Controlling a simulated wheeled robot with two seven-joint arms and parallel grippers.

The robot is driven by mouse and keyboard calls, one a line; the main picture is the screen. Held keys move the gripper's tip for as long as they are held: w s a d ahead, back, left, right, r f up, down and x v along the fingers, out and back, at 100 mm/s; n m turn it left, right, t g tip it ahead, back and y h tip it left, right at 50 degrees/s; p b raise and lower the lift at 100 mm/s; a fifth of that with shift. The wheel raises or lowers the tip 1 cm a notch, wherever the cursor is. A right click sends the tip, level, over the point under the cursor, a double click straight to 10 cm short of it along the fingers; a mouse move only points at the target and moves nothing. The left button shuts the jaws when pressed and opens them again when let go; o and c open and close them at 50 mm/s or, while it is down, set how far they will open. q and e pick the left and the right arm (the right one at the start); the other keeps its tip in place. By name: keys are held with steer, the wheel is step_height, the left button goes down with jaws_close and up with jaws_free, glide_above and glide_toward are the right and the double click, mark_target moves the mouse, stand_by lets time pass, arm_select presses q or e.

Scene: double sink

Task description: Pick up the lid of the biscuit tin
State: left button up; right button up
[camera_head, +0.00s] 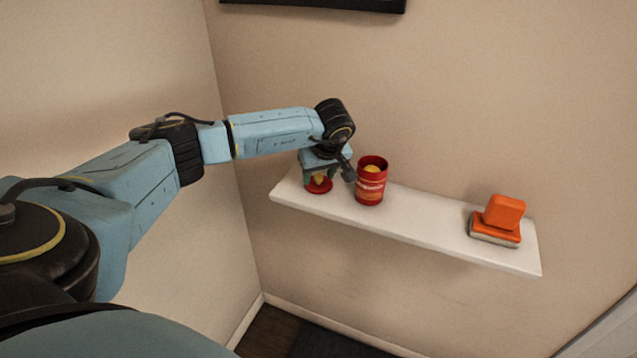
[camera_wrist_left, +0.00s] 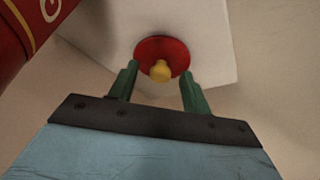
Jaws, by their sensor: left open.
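The lid (camera_head: 319,186) is a red disc with a yellow knob, lying on the white shelf near its left end. It also shows in the left wrist view (camera_wrist_left: 162,55), knob toward the camera. My left gripper (camera_head: 318,178) is above the lid, pointing down. In the left wrist view its two green fingers (camera_wrist_left: 157,88) are apart, one on each side of the knob's line. I cannot tell whether they touch the lid. The red biscuit tin (camera_head: 370,184) stands upright and open just right of the gripper, with something yellow inside. My right gripper is not in view.
The white shelf (camera_head: 425,229) runs along the beige wall. An orange block (camera_head: 504,211) rests on an orange and grey piece (camera_head: 494,231) at its right end. The shelf between the tin and these is clear. A side wall stands close to the left end.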

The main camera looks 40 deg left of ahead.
arm_select(q)
jaws_close()
stand_by(0.3)
